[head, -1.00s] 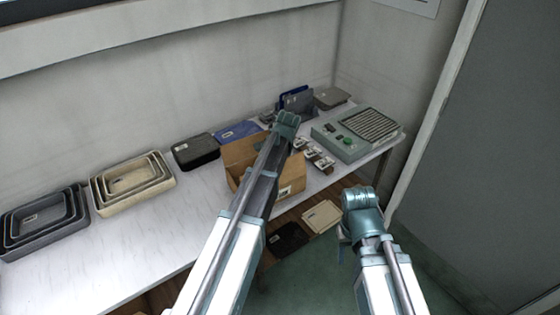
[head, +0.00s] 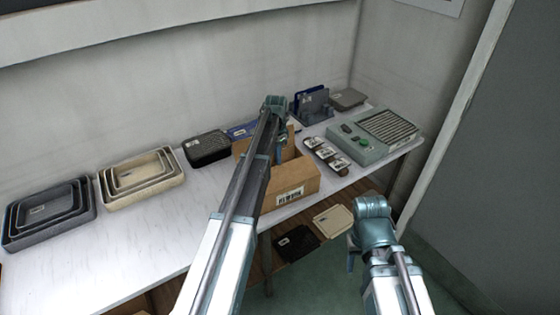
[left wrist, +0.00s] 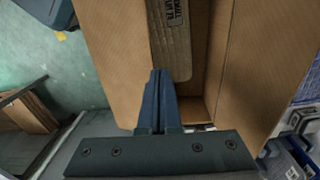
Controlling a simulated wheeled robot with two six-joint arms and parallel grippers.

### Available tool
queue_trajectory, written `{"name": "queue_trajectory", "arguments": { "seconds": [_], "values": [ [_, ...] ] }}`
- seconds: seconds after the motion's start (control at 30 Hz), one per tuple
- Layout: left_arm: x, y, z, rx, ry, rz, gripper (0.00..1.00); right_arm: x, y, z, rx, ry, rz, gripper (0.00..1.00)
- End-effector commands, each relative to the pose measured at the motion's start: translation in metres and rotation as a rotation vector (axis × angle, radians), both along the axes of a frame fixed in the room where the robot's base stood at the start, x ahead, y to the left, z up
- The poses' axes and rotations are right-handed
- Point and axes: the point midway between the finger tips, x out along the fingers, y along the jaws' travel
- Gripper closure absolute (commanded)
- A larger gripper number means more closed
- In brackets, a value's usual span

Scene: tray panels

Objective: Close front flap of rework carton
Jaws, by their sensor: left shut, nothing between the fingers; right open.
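The brown carton (head: 290,178) stands near the bench's front edge, partly hidden behind my left arm. A barcode label is on its front wall, and a cardboard panel stands up behind it. My left gripper (head: 275,103) is above the carton's back part in the head view, shut and empty. In the left wrist view its fingers (left wrist: 158,75) overlap the partly open carton, between a broad panel (left wrist: 108,45) on the floor side and another panel (left wrist: 262,60). A printed label shows inside. I cannot tell whether the fingers touch cardboard. My right gripper (head: 371,207) is open and empty, off the front edge.
A black bin (head: 207,149) is left of the carton; nested cream trays (head: 140,178) and dark trays (head: 48,212) are farther left. Small labelled parts (head: 326,155) and a grey-green machine (head: 375,137) are right.

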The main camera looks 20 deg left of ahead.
Motion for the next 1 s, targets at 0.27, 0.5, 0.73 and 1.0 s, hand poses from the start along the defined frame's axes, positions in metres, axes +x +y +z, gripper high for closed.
{"name": "queue_trajectory", "arguments": {
  "seconds": [0.27,0.5,0.73,1.0],
  "values": [
    [0.006,0.006,-0.021,0.001,-0.001,0.001,1.0,0.0,0.0,-0.021,0.0,0.0,0.0,0.5],
    [0.008,0.008,-0.028,0.001,-0.001,0.001,1.0,0.0,0.0,-0.028,0.0,0.0,0.0,0.5],
    [0.008,0.009,-0.03,0.001,-0.001,0.001,1.0,0.0,0.0,-0.03,0.0,0.0,0.0,0.5],
    [0.008,0.009,-0.029,0.001,-0.001,0.001,1.0,0.0,0.0,-0.029,0.0,0.0,0.0,0.5]
  ]
}}
